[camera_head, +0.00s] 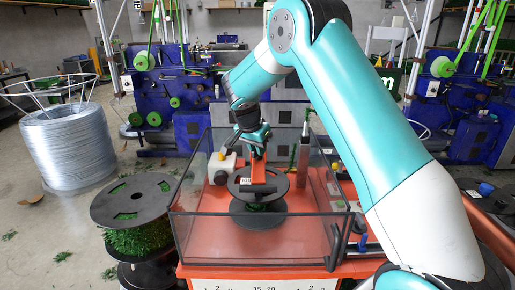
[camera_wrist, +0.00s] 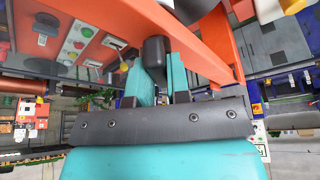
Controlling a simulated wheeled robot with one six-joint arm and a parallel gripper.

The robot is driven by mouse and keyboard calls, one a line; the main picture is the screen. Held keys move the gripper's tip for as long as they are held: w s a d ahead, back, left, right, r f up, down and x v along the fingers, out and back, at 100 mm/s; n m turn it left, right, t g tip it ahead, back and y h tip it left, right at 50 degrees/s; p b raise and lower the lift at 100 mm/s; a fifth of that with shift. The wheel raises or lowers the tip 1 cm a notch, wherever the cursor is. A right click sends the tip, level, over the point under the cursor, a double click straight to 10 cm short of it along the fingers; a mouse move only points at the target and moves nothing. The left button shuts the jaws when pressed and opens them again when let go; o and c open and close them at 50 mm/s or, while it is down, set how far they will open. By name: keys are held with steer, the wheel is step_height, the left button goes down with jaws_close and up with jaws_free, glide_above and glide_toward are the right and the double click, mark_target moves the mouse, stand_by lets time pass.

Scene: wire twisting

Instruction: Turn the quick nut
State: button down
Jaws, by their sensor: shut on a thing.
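The quick nut (camera_wrist: 154,52) is a dark rounded knob against an orange bar (camera_wrist: 185,40) in the wrist view. My gripper (camera_wrist: 158,78) has its two teal fingers on either side of the nut and is shut on it. In the head view my gripper (camera_head: 257,150) reaches down to the top of an upright orange piece (camera_head: 262,176) above a black spool (camera_head: 257,212). The nut cannot be made out in the head view, where the gripper covers that spot.
A clear-walled enclosure with a dark frame (camera_head: 180,226) surrounds the spool on the orange machine. A black reel with green material (camera_head: 135,240) stands at left. A wire coil (camera_head: 68,148) is farther left. A panel with buttons (camera_wrist: 80,35) shows in the wrist view.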

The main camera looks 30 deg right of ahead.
stand_by(0.5)
steer(key=c, duration=1.1)
jaws_free()
steer(key=v, duration=1.7)
steer(key=shift+w+r+b, duration=0.1)
steer(key=shift+r+b, duration=0.1)
steer(key=shift+b, duration=0.1)
steer(key=s+a+f+n+y, duration=0.2)
steer(key=s+a+n, duration=0.4)
steer(key=s, duration=0.5)
steer(key=s+a+f+n+g+y, duration=0.1)
steer(key=s+a+f+n+y, duration=0.1)
steer(key=s+a+n, duration=0.5)
steer(key=s+a+f+n+y, duration=0.2)
steer(key=s+a+n+y, duration=0.2)
steer(key=s, duration=1.1)
steer(key=shift+s+a+f+n+g, duration=0.1)
steer(key=shift+s+a+n+g, duration=0.1)
steer(key=shift+a+n, duration=0.65)
steer(key=shift+s+a+f+n+g, duration=0.2)
steer(key=shift+a+n, duration=0.4)
steer(key=shift+n, duration=0.35)
